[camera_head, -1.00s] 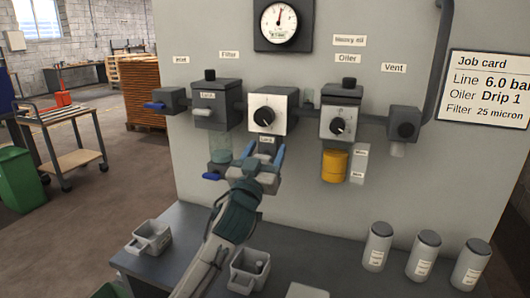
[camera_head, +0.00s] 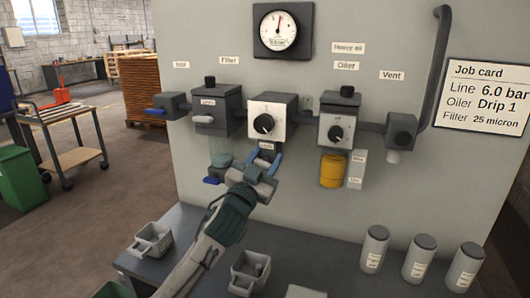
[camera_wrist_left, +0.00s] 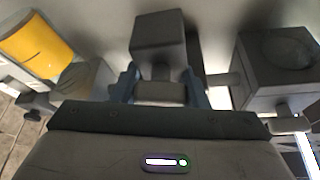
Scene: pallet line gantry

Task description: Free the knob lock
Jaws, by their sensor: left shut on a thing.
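The regulator (camera_head: 272,115), a grey block with a white face, is on the panel with its black knob (camera_head: 263,124) facing out. A small tag (camera_head: 266,146) hangs at its lower edge. My left gripper (camera_head: 264,162) is just below it, blue fingers pointing up. In the left wrist view the fingers are shut on a small pale grey part (camera_wrist_left: 160,91), which I take for the knob lock, against a darker block (camera_wrist_left: 158,40). In the head view the fingers mostly hide this part. My right gripper is not in view.
The filter (camera_head: 217,108) with a clear bowl is left of the regulator; the oiler (camera_head: 337,125) with a yellow bowl (camera_head: 333,170) is right. A vent block (camera_head: 401,131) is farther right. Below, the bench holds grey bins (camera_head: 152,238) and several lidded canisters (camera_head: 375,248).

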